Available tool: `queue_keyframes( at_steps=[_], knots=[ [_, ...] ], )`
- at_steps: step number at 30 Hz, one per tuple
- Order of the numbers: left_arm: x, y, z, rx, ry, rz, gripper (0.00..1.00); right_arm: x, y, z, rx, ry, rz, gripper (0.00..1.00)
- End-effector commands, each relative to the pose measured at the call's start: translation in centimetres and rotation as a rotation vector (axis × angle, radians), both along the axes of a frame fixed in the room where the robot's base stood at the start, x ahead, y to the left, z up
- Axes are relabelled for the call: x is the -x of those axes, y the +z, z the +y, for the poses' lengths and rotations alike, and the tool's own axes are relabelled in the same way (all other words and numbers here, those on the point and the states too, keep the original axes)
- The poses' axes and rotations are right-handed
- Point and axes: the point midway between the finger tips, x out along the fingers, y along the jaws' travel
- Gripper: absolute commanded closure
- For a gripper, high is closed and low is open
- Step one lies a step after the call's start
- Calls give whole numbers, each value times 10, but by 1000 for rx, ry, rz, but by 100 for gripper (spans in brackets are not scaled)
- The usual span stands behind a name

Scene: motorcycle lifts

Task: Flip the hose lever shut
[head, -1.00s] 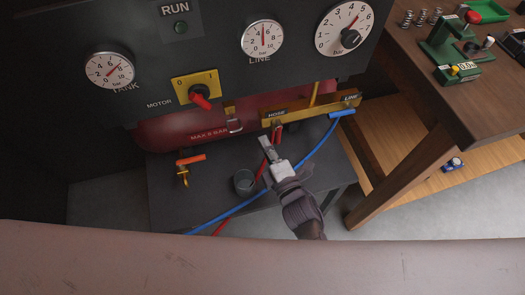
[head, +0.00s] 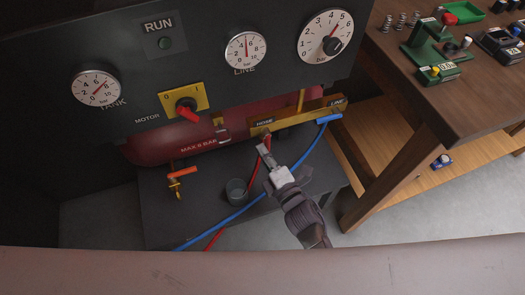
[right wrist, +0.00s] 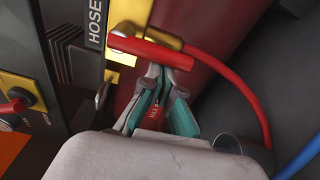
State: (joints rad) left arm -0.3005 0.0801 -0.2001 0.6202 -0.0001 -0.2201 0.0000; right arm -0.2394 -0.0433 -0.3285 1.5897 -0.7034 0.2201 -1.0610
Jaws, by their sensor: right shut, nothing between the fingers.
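The hose lever looks to be the red bar (right wrist: 150,50) beside the HOSE label in the right wrist view. It lies across the brass fitting, where a red hose curves away to the right. In the head view, a small red part (head: 268,141) shows under the HOSE end of the brass manifold (head: 296,115), partly hidden by my gripper. My right gripper (head: 264,151) is shut and empty. In the right wrist view its teal fingers (right wrist: 156,72) are together, with their tips close under the red bar; I cannot tell whether they touch. My left gripper is not in view.
A blue hose (head: 240,210) runs from the LINE end past my right gripper. A dark cup (head: 236,191) and a brass valve with an orange-red handle (head: 183,172) are to the left. The gauge panel (head: 215,90) overhangs behind. A wooden bench (head: 400,95) stands right.

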Motion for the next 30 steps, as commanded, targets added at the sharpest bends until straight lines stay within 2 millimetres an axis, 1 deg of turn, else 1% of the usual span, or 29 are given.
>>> queue_keyframes(
  at_steps=[8,14,30],
  knots=[
    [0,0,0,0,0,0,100,-1,-1,-3,55,-1,-18,100],
    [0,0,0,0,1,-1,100,-3,-2,-8,150,-1,-50,100],
    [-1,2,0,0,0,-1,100,-10,0,-31,628,-1,-206,100]
  ],
)
